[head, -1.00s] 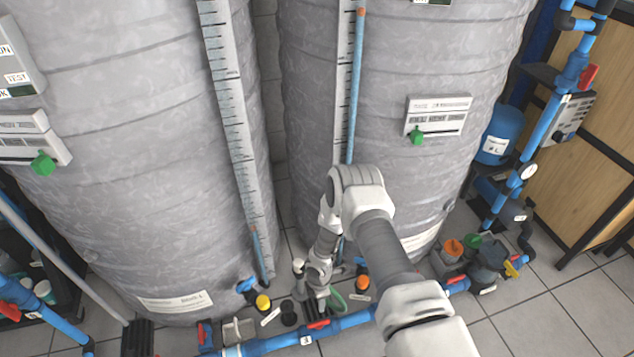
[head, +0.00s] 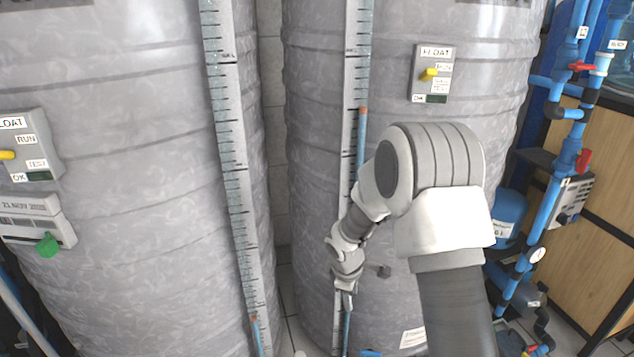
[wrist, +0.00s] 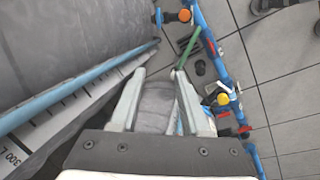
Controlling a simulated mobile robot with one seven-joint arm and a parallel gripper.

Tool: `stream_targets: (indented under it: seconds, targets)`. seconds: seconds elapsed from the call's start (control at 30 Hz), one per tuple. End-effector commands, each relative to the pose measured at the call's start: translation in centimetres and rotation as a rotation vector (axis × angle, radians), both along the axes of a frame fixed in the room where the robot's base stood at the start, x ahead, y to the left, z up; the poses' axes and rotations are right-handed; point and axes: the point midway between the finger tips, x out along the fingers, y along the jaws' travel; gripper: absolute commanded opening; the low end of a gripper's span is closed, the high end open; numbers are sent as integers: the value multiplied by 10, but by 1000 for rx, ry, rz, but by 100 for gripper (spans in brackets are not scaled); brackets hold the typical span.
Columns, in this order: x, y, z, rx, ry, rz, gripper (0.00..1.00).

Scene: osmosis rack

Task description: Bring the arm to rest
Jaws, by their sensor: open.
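My gripper (wrist: 159,73) is open and empty in the wrist view. Its two pale fingers point down toward the floor fittings, with a clear gap between the tips. In the head view, my arm comes in from the lower right and bends down in front of the right grey tank (head: 310,170). The end of the arm (head: 347,295) is small there, beside the tank's ruler strip, and the finger gap is too small to make out.
A left grey tank (head: 110,150) stands close by. Blue pipes (head: 570,150) and a wood panel (head: 605,200) are at the right. In the wrist view, a blue floor pipe (wrist: 222,65) with valves runs beside the gripper, and open tiles (wrist: 285,70) lie to its right.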

Motion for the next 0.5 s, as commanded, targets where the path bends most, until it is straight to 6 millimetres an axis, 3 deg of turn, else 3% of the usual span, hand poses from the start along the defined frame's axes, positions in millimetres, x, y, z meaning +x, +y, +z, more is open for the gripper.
stream_targets:
  seconds: [0.03, 0.2, 0.5]
  targets:
    - [-2, -6, 25, 5, -24, -44, 46]
    - [-20, -22, 91, 33, -81, -198, 46]
    - [-74, -45, 188, 111, -170, -461, 46]
